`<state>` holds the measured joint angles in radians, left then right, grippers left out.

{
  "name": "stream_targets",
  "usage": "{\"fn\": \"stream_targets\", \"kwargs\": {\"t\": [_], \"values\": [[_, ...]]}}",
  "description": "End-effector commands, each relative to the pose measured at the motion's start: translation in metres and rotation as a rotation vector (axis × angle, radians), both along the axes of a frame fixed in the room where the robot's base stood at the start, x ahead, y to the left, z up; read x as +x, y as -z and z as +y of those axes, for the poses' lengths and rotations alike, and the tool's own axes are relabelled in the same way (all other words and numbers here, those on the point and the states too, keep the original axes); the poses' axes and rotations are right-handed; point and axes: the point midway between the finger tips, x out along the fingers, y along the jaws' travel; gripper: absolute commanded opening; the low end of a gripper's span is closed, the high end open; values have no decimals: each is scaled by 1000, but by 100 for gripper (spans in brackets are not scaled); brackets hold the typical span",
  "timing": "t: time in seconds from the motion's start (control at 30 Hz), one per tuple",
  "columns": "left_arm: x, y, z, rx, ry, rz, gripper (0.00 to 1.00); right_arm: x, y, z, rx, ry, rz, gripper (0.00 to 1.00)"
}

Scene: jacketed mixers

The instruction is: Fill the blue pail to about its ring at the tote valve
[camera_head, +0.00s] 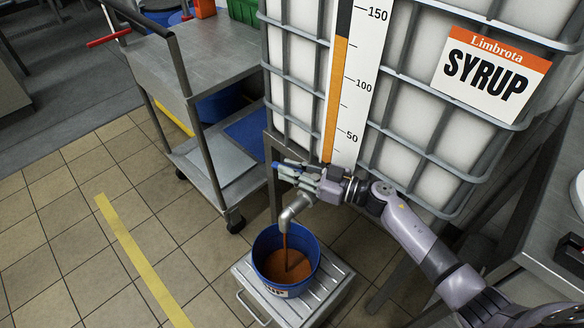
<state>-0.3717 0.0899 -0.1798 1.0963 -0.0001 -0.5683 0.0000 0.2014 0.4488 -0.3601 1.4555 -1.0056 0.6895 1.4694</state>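The blue pail (261,250) stands upright on a grey slatted stand, under the metal tote valve spout (292,211). A brown stream (286,250) runs from the spout into the pail, and brown syrup (290,268) covers its bottom part, well below the rim. I cannot make out the ring inside. The caged tote (411,120) bears a "Limbrota SYRUP" label (490,73) and an orange level gauge (337,100). My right gripper (291,172) is at the valve, its fingers around a blue-tipped handle (275,165); whether they are closed on it is unclear. My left gripper is out of view.
A metal cart (190,62) stands left of the tote, with a green crate (243,10) on top and blue items below. A yellow floor line (140,262) crosses the tiles. A steel table (560,235) is at the right. The floor left of the stand is clear.

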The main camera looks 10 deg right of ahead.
Motion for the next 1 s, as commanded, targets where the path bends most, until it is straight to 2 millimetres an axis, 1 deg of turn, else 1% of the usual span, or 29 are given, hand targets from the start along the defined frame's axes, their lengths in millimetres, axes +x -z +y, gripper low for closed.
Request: {"fn": "stream_targets", "kwargs": {"t": [0.03, 0.27, 0.77, 0.87, 1.0], "values": [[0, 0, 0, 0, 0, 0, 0, 0, 1, 0, 0, 0, 1, 22], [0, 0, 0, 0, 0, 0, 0, 0, 0, 0, 1, 1, 1, 37], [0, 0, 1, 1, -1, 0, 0, 0, 0, 0, 1, 3, 0, 37], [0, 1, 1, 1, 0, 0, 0, 1, 0, 0, 3, 22, 1, 37], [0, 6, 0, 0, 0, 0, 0, 4, 2, -2, 3, 108, 2, 37]]}}
